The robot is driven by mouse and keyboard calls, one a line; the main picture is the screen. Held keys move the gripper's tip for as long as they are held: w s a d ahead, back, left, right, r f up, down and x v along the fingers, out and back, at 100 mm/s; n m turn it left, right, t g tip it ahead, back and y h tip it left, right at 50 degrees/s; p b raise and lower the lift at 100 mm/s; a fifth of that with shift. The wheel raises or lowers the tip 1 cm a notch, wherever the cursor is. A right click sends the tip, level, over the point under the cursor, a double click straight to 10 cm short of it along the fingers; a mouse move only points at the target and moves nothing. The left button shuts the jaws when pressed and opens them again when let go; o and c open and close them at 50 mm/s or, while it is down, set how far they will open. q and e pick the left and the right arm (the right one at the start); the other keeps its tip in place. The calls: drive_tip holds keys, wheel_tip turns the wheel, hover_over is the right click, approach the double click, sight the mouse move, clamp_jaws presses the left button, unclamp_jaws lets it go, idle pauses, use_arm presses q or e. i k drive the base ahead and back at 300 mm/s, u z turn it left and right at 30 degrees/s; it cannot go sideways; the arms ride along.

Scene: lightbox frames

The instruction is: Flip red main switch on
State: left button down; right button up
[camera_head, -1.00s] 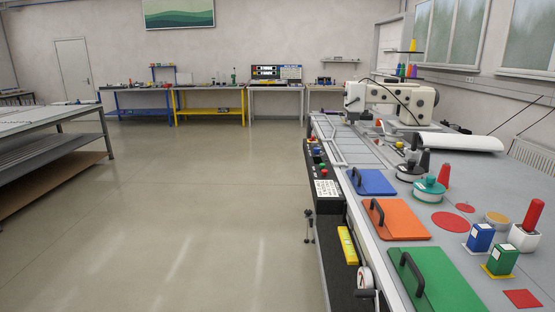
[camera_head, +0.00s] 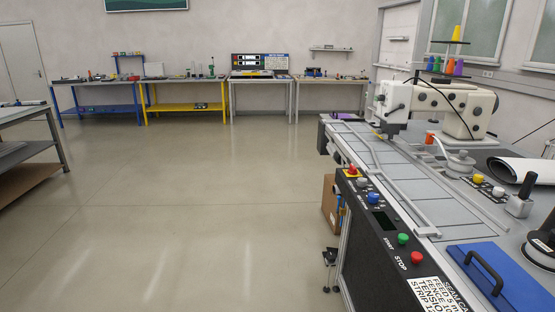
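A red knob on a yellow plate (camera_head: 352,172) sits at the far end of the black control panel (camera_head: 372,238) on the front of the sewing bench. It looks like a red main switch, but its on or off position is too small to tell. Nearer on the same panel are a blue button (camera_head: 373,198), a green button (camera_head: 403,239) marked START and a red button (camera_head: 416,258) marked STOP. Neither of my grippers is in view.
The sewing bench (camera_head: 455,225) fills the right side, with a white sewing machine (camera_head: 450,108) and a blue lidded plate (camera_head: 505,275). A cardboard box (camera_head: 331,200) stands below. Benches line the back wall; a grey table (camera_head: 35,140) is at left. The middle floor is clear.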

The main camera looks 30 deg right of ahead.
sight(353, 171)
drive_tip(key=z, duration=0.2)
drive_tip(key=i, duration=1.3)
drive_tip(key=z, duration=1.45)
drive_tip(key=i, duration=1.25)
drive_tip(key=z, duration=0.85)
